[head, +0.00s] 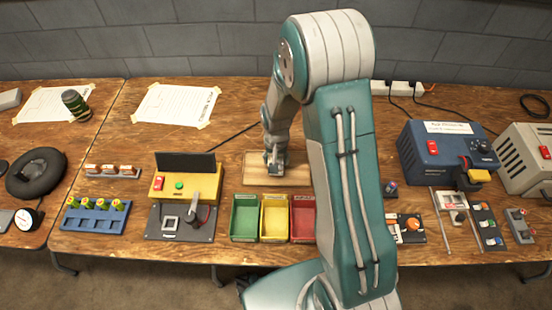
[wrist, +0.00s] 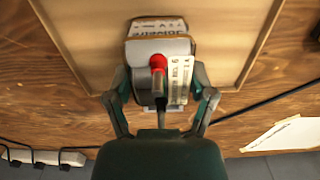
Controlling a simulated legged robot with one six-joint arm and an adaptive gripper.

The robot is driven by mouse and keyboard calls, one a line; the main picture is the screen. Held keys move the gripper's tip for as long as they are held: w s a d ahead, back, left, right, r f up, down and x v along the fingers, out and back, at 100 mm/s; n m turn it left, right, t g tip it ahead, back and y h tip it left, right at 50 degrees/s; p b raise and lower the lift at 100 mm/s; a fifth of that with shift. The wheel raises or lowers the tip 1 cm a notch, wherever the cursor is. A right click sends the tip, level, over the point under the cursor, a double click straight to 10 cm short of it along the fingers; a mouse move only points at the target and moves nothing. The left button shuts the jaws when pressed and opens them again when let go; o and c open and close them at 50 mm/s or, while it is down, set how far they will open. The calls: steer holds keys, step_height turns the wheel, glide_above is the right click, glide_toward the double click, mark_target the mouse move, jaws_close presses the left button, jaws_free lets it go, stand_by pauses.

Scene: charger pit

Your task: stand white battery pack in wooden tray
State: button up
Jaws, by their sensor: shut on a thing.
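The wooden tray (head: 253,173) is a shallow, pale wood tray at the middle back of the table. It fills much of the wrist view (wrist: 88,38). My gripper (head: 273,163) reaches down over the tray's left-middle part. In the wrist view my gripper (wrist: 160,102) has a finger on each side of the white battery pack (wrist: 181,76) and is shut on it. The pack has printed labels and a red part near its middle. The pack is over the tray. I cannot tell whether its base touches the tray floor. My arm hides the tray's right end in the head view.
Green (head: 245,218), yellow (head: 274,218) and red (head: 302,218) bins stand in front of the tray. A yellow device (head: 172,187) with a dark screen is to the left. A blue power unit (head: 432,155) is to the right. A dark cable (head: 232,135) runs behind the tray.

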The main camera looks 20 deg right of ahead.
steer(key=shift+f, duration=0.3)
stand_by(0.5)
steer(key=o, duration=1.3)
steer(key=shift+c, duration=0.2)
steer(key=shift+r, duration=3.55)
